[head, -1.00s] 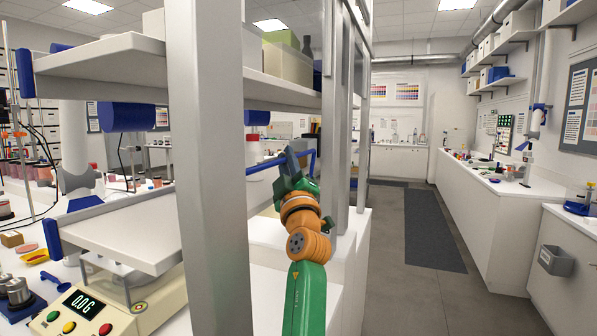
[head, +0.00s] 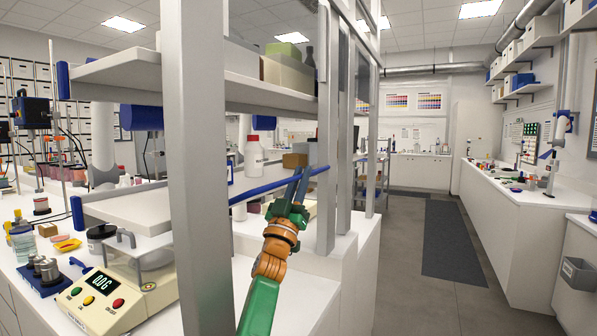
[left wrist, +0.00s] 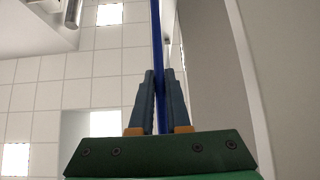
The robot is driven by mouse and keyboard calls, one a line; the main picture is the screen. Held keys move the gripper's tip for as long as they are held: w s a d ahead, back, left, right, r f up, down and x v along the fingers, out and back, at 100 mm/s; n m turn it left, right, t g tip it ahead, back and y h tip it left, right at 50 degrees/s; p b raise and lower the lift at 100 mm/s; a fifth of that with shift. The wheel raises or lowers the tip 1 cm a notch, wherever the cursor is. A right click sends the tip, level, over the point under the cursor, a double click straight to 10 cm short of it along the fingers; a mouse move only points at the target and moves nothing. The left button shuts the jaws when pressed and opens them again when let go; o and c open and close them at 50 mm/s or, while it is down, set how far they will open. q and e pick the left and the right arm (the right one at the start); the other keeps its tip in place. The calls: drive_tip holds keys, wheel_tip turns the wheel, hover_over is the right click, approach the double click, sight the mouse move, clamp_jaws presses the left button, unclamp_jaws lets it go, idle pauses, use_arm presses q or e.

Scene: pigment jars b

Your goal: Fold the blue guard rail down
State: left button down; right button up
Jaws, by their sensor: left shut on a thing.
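The blue guard rail (head: 255,191) is a thin blue bar in front of the shelf unit's lower level, in the head view. It slants up from the grey post toward the right. My left gripper (head: 301,182) reaches up from below and is shut on the rail near its right end. In the left wrist view the rail (left wrist: 156,35) runs up between the two dark fingers of my left gripper (left wrist: 159,75). The rail's left part is hidden behind the grey post. My right gripper is not in view.
A grey upright post (head: 201,190) stands close to the left of my arm. A white shelf (head: 260,93) is above the rail. The aisle floor at right is clear.

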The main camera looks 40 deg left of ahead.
use_arm(q)
drive_tip(key=shift+w+d+f+b, duration=0.1)
drive_tip(key=shift+f+b, duration=0.15)
drive_tip(key=shift+f, duration=0.25)
drive_tip(key=shift+s+d+f+b, duration=0.1)
drive_tip(key=shift+d+f+b, duration=0.1)
drive_tip(key=shift+f, duration=0.35)
drive_tip(key=shift+w+d+f+b, duration=0.1)
drive_tip(key=shift+f+b, duration=0.15)
drive_tip(key=shift+f, duration=0.35)
drive_tip(key=c, duration=0.9)
unclamp_jaws()
